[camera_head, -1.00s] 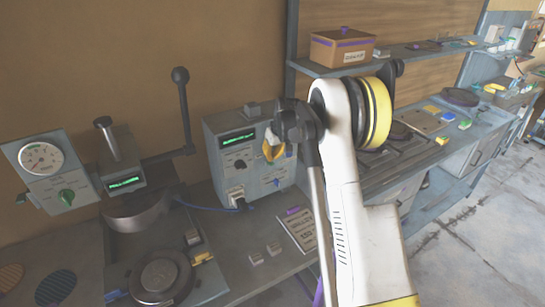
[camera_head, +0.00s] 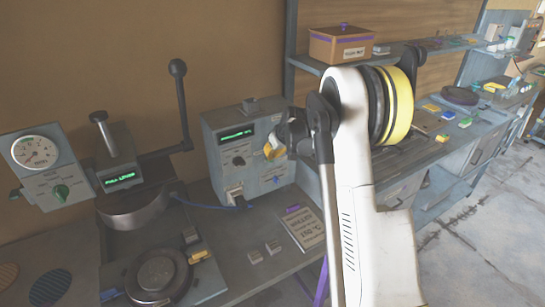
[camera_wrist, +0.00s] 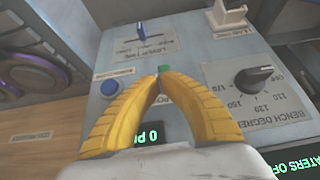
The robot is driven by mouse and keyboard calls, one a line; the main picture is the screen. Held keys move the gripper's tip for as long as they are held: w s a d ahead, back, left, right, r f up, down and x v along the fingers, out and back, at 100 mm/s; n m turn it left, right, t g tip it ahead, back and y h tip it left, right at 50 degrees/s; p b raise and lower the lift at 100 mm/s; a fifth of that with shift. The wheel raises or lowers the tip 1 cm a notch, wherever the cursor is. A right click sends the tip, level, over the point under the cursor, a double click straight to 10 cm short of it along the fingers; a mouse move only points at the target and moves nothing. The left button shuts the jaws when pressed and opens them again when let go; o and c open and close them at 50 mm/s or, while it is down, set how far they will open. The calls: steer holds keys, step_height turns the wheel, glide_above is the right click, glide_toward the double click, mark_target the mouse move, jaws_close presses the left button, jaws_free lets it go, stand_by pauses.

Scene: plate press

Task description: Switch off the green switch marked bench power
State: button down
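The grey control box (camera_head: 215,130) stands on the bench against the wall. My gripper (camera_head: 272,152) is at its front panel, with yellow fingers. In the wrist view the tips of my gripper (camera_wrist: 163,76) come together, looking shut. A small green switch (camera_wrist: 165,69) shows just beyond the tips, very close to them; whether they touch it I cannot tell. Its label is hidden behind the fingers. The green switch cannot be made out in the head view.
In the wrist view, a blue-handled slider (camera_wrist: 141,32), a blue button (camera_wrist: 110,87) and a black dial (camera_wrist: 253,78) surround the fingers. A press with a tall lever (camera_head: 183,105) stands left of the box. A sign (camera_head: 303,228) lies on the bench.

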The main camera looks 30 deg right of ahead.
steer(key=shift+f, duration=0.15)
steer(key=t+b, duration=0.1)
steer(key=b, duration=0.1)
steer(key=s+f+t+b, duration=0.1)
steer(key=t+b, duration=0.1)
steer(key=shift+s+f+t+b, duration=0.1)
steer(key=shift+f+t+b, duration=0.05)
steer(key=shift+t+b, duration=0.2)
steer(key=shift+s+f+b, duration=0.2)
steer(key=shift+f+b, duration=0.1)
steer(key=shift+b, duration=0.3)
stand_by(0.7)
steer(key=shift+w, duration=0.1)
stand_by(0.8)
steer(key=shift+w+r, duration=0.35)
steer(key=shift+w, duration=0.3)
